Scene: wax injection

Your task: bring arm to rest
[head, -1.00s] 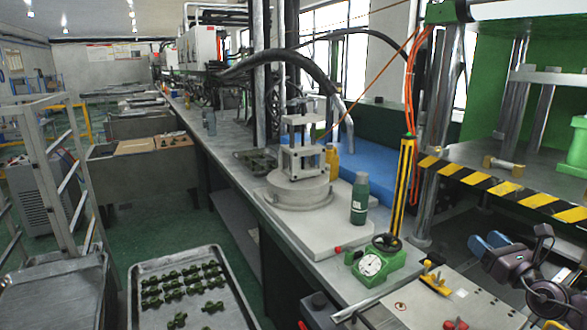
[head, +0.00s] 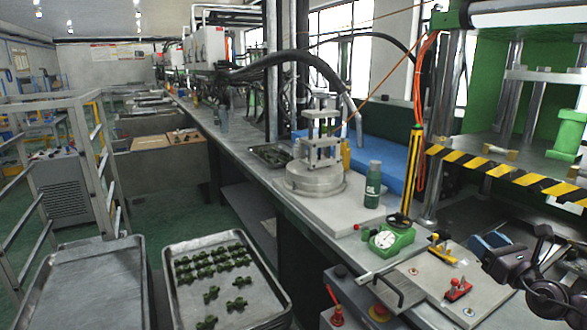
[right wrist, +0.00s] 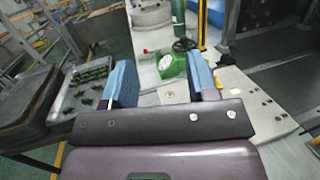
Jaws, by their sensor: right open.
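My right gripper (head: 490,241) is at the right edge of the head view, partly hidden behind its own dark arm links. Its blue fingers show over the right part of the bench. In the right wrist view the two blue fingers (right wrist: 162,80) stand wide apart with nothing between them. The green dial gauge (right wrist: 172,66) shows beyond the gap, apart from the fingers. My left gripper is in neither view.
A metal tray (head: 272,288) holds several green parts, beside an empty-looking tray (head: 85,285). On the bench are a green bottle (head: 373,186), a round metal fixture (head: 314,180) and a plate with red and yellow clamps (head: 425,287). A striped press edge (head: 500,172) stands right.

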